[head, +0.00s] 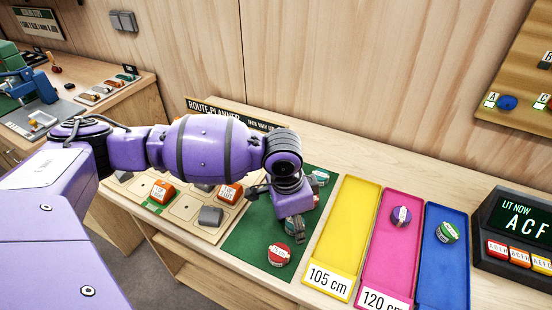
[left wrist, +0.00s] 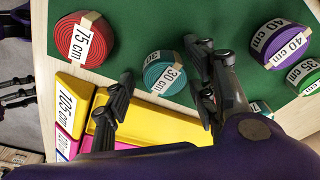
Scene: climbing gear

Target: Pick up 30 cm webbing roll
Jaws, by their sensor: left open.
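The 30 cm webbing roll is a teal coil with a cream band (left wrist: 160,80) marked 30, lying on the green mat in the left wrist view. My left gripper (left wrist: 159,62) is open, with one finger on each side of the roll in that view. Nothing is held, and I cannot tell how far above the roll the fingertips are. In the head view my left gripper (head: 298,236) points down over the right part of the green mat (head: 246,240) and hides the 30 cm roll.
A red 75 cm roll (left wrist: 80,40), a purple 40 cm roll (left wrist: 278,42) and a green 35 roll (left wrist: 303,76) lie nearby on the mat. Yellow (head: 349,232), pink (head: 386,258) and blue (head: 443,275) trays lie to the right; the pink and blue each hold one roll.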

